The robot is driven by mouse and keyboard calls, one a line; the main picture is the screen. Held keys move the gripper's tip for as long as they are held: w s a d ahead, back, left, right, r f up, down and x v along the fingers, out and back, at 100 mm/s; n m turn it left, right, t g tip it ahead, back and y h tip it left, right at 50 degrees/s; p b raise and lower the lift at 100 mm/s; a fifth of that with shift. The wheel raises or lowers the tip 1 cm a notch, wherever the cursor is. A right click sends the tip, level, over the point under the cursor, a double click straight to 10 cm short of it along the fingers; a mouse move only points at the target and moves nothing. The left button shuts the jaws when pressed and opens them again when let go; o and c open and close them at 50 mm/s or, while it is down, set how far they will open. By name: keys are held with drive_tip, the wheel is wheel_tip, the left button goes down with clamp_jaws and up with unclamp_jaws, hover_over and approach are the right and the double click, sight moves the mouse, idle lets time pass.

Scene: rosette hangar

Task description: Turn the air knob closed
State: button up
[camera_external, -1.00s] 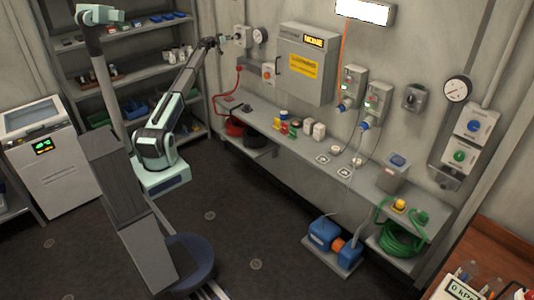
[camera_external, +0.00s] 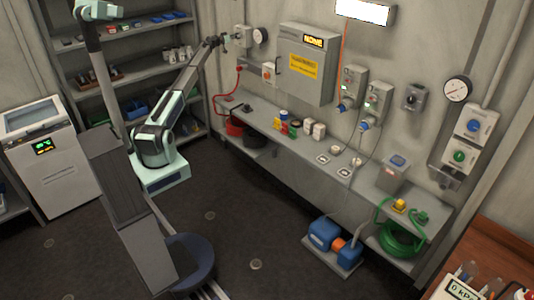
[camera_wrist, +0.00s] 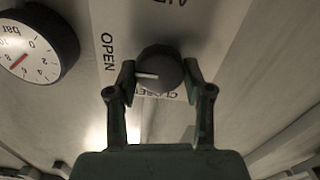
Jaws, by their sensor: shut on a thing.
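The air knob (camera_wrist: 160,66) is a dark round knob on a pale panel (camera_wrist: 215,35) in the wrist view. Its white pointer line points left, just below the sideways word OPEN. The word CLOSED sits under the knob, partly hidden by the knob and my fingers. My gripper (camera_wrist: 159,77) is shut on the knob, one finger on its left side and one on its right. In the external view my gripper (camera_external: 226,40) is at the grey box (camera_external: 241,36) at the left end of the wall; the knob is too small to make out there.
A pressure gauge (camera_wrist: 35,43) marked bar is close to the left of the knob; it also shows in the external view (camera_external: 261,35). A grey cabinet (camera_external: 306,62) hangs to the right. The wall bench (camera_external: 315,140) is below, and shelves (camera_external: 130,45) stand behind my arm.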

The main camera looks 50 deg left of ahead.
drive_tip(key=shift+f+n+b, duration=0.2)
drive_tip(key=shift+n+b, duration=0.2)
drive_tip(key=shift+b, duration=0.6)
drive_tip(key=n+b, duration=1.1)
drive_tip(key=n, duration=0.6)
drive_tip(key=shift+a, duration=0.15)
drive_tip(key=o, duration=1.2)
drive_tip(key=shift+c, duration=0.2)
